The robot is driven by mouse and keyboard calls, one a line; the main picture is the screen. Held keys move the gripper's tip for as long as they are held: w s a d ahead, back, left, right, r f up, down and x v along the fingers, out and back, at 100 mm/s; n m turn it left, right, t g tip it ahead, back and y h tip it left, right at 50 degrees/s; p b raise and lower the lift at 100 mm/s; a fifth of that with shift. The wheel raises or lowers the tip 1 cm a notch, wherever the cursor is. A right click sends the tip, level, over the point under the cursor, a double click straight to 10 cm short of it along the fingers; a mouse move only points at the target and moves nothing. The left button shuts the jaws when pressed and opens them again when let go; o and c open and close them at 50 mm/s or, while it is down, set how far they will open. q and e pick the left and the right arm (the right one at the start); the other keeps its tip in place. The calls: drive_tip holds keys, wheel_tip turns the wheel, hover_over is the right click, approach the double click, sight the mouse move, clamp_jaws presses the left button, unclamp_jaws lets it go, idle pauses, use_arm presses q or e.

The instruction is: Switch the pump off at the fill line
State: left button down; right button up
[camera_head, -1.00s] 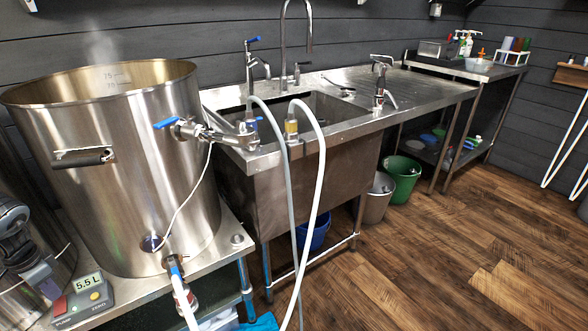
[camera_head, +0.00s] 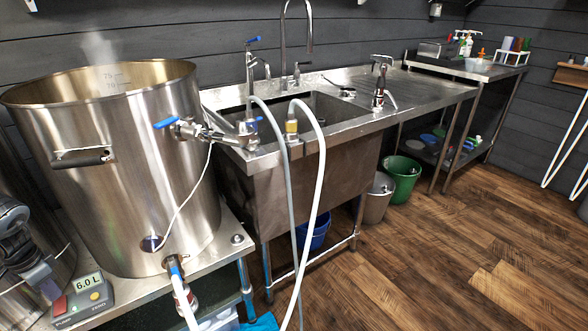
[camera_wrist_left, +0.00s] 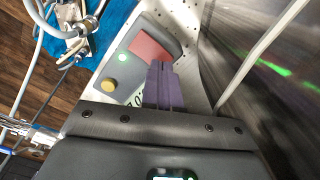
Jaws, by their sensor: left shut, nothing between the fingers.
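The pump control box (camera_head: 90,307) is dark grey, at the lower left on the steel bench. Its display (camera_head: 88,282) reads 6.0 L. It has a red rocker switch (camera_head: 60,306), a yellow button and a lit green lamp; the switch also shows in the left wrist view (camera_wrist_left: 150,47). The big steel kettle (camera_head: 120,165) stands behind it, steaming, with marks (camera_head: 112,80) inside its far wall; I cannot make out the liquid surface. My left gripper (camera_head: 48,286) is shut and empty, its purple fingertips close to the red switch. Contact is unclear. My right gripper is not in view.
A blue-handled valve (camera_head: 180,122) juts from the kettle, with a thin white cable below it. White and grey hoses (camera_head: 318,170) hang in front of the sink (camera_head: 330,115). A blue cloth (camera_wrist_left: 118,35) lies beside the box.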

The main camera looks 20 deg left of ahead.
use_arm(q)
drive_tip(key=shift+f, duration=0.3)
idle(0.5)
drive_tip(key=shift+f+b, duration=0.75)
drive_tip(key=shift+b, duration=0.15)
drive_tip(key=shift+r+p, duration=2.3)
drive_tip(key=shift+r, duration=0.85)
